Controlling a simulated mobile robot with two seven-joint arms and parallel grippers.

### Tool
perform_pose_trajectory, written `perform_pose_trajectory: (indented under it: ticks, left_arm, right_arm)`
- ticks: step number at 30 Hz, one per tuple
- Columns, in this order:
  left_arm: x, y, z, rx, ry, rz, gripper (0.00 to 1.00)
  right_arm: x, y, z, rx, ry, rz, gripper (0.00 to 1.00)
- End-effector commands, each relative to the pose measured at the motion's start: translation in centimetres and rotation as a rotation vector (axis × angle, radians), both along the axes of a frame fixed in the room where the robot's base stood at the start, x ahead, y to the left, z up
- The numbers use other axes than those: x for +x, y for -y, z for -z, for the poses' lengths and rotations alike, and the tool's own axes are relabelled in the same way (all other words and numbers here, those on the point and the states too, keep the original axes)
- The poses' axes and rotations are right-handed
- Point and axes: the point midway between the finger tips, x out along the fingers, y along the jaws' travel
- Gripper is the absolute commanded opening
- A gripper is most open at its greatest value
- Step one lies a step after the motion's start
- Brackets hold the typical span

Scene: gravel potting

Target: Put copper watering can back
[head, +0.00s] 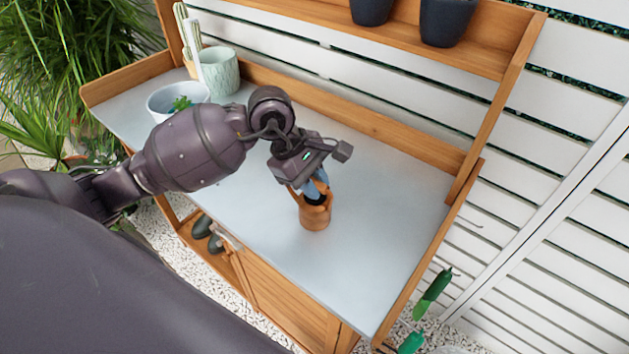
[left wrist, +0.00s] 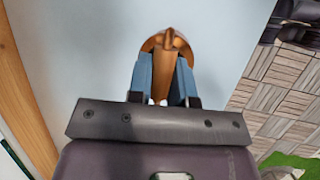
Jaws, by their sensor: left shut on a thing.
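The copper watering can (head: 315,214) is upright on or just above the grey bench top, right of the middle; I cannot tell whether it touches. My left gripper (head: 316,188) is over it, with its blue fingers shut on the can's upper part. In the left wrist view the copper can (left wrist: 168,42) shows between and beyond the two blue fingers of the gripper (left wrist: 166,75). The fingers and the gripper body hide part of the can. My right gripper is in neither view.
The wooden potting bench has a bare metal top (head: 380,220), free right of the can. A pale green pot (head: 222,72) and a white bowl (head: 165,98) stand at the back left. Dark pots (head: 447,22) sit on the upper shelf. Green-handled tools (head: 433,293) hang at the right side.

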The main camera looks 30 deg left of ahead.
Motion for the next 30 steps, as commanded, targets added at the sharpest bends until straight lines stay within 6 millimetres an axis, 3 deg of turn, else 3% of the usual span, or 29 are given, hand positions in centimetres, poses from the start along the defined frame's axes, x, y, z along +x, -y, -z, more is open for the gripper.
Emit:
perform_pose_trajectory:
  ticks: [1, 6, 17, 20, 30]
  left_arm:
    - [0.0, 0.0, 0.2, 0.0, -0.001, 0.0, 0.23]
    - [0.0, 0.0, 0.1, 0.0, 0.0, 0.0, 0.45]
    - [0.0, 0.0, -0.5, -0.001, 0.001, 0.0, 0.45]
    - [-0.1, -0.6, -1.4, 0.002, 0.002, -0.001, 0.45]
    - [-0.9, -3.2, -7.3, 0.003, 0.003, 0.0, 0.45]
  right_arm:
    - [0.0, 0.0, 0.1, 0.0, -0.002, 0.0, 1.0]
    - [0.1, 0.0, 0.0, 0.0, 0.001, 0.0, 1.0]
    - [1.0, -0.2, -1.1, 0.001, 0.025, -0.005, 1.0]
    - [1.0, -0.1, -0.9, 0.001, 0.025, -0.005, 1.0]
    - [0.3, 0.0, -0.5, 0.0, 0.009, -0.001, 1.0]
